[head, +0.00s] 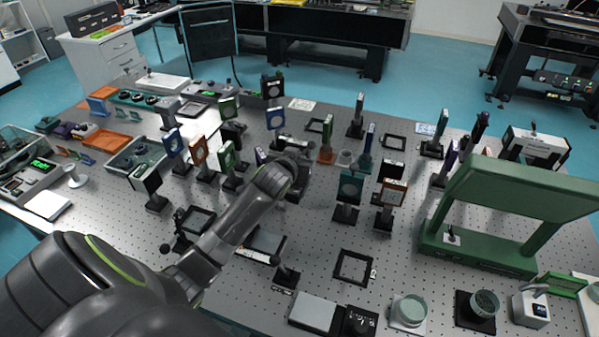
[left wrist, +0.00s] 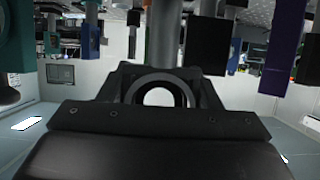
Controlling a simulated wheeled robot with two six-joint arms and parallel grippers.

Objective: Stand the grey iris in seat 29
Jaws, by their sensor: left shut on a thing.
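My left arm reaches across the middle of the table in the head view, with its left gripper (head: 293,172) low among the posts. In the left wrist view, the left gripper (left wrist: 161,92) is shut around a dark grey ring with a bright round opening, which I take to be the grey iris (left wrist: 160,78). A grey post (left wrist: 165,35) runs from there to the top of the picture. In the head view the arm hides most of the held thing. I cannot read which seat is 29. My right gripper is not in view.
Black square frames lie flat on the perforated table, one at front centre (head: 354,267) and one at the back (head: 395,142). A large green stand (head: 480,255) fills the right.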

